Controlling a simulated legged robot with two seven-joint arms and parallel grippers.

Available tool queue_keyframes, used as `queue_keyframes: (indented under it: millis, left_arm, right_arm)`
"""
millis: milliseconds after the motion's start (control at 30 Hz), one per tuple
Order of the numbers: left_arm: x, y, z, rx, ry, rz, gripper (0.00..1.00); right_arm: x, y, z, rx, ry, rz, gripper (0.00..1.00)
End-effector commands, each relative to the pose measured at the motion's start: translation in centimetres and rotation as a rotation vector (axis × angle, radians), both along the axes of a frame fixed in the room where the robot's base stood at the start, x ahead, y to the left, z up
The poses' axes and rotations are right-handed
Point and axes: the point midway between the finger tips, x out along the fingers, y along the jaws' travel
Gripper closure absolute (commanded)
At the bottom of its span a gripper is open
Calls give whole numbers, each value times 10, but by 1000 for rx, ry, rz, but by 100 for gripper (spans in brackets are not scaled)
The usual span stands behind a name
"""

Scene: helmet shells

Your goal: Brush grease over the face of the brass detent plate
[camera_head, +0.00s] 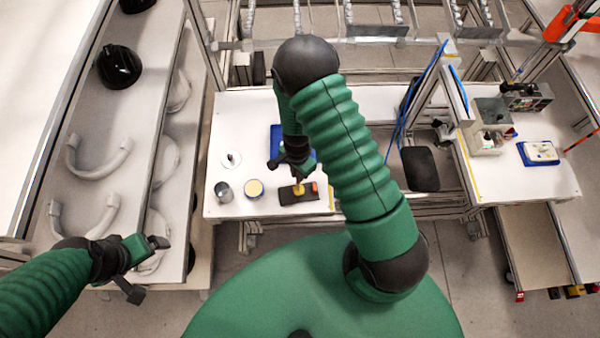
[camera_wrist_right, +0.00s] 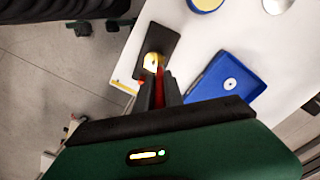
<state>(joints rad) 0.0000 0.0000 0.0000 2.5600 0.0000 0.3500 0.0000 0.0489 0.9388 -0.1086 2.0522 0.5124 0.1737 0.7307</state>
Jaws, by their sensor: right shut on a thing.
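The brass detent plate (camera_head: 299,189) shows as a small yellow piece on a dark base (camera_head: 287,197) on the white bench; it also shows in the right wrist view (camera_wrist_right: 150,60). My right gripper (camera_head: 297,172) is just above it, pointing down. In the right wrist view its fingers (camera_wrist_right: 159,82) are shut on a slim red-handled thing, seemingly the brush (camera_wrist_right: 160,86). The brush tip is at or near the plate; I cannot tell whether they touch. A round tin with pale yellow content (camera_head: 254,188) stands left of the base. My left gripper (camera_head: 148,266) is open and empty.
A blue tray (camera_head: 276,136) lies behind the right gripper. A grey cup (camera_head: 223,190) and a white disc (camera_head: 231,159) are at the bench's left. A small orange-red thing (camera_head: 314,187) is at the base's right end. A rack with a black helmet (camera_head: 119,67) stands left.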

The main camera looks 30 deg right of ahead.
Motion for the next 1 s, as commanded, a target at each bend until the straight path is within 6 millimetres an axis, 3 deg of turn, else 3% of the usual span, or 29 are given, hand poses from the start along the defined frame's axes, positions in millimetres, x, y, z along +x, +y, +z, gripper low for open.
queue_keyframes:
  millis: [1000]
  left_arm:
    - [0,0,5,0,0,0,10]
  right_arm:
    - [-10,19,1,1,1,0,100]
